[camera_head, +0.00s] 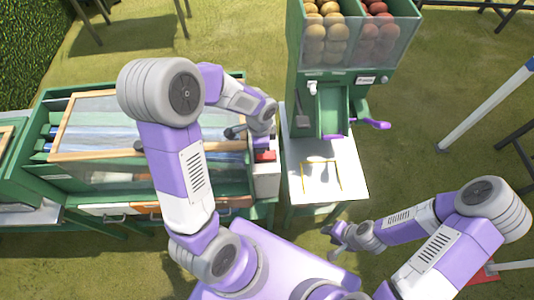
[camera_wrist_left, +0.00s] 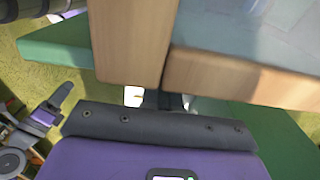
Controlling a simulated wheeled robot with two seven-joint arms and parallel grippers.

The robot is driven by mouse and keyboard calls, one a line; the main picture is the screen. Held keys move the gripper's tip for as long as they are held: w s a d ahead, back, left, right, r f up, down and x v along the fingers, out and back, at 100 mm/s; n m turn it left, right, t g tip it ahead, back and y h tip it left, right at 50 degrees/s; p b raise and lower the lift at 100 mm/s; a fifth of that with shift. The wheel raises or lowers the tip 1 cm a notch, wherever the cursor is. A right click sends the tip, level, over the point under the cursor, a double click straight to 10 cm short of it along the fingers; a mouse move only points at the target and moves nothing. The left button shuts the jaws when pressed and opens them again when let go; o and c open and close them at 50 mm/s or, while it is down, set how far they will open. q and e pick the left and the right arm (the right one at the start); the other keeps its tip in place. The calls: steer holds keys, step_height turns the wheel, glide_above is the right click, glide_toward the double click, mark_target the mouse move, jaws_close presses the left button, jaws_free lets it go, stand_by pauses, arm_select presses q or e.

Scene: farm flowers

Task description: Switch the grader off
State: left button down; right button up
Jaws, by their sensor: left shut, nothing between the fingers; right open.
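The grader appears to be the long green machine (camera_head: 90,208) on the left, with a wood-framed clear cover over its bed. A pale box (camera_head: 265,180) with a red part (camera_head: 264,156) on top is at its right end; I cannot tell the switch's state. My left gripper (camera_head: 236,131) is shut and empty above the grader's right end, close to the wooden bar and left of the red part. The left wrist view shows my left gripper (camera_wrist_left: 160,101) right by wooden beams (camera_wrist_left: 130,40), its tips partly hidden. My right gripper (camera_head: 336,232) is open and empty at lower right.
A green dispenser (camera_head: 308,115) with yellow and red round produce and purple levers (camera_head: 374,124) stands right of the grader. Its white tabletop (camera_head: 348,185) bears a yellow outline. Grass is open at right; table legs and a pale post (camera_head: 485,108) stand there.

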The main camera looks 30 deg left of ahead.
arm_select(q)
steer(key=shift+f+b, duration=1.15)
steer(key=shift+f, duration=0.2)
stand_by(0.8)
steer(key=shift+r, duration=0.1)
steer(key=shift+r+p, duration=2.9)
steer(key=shift+r, duration=0.65)
steer(key=shift+f, duration=0.1)
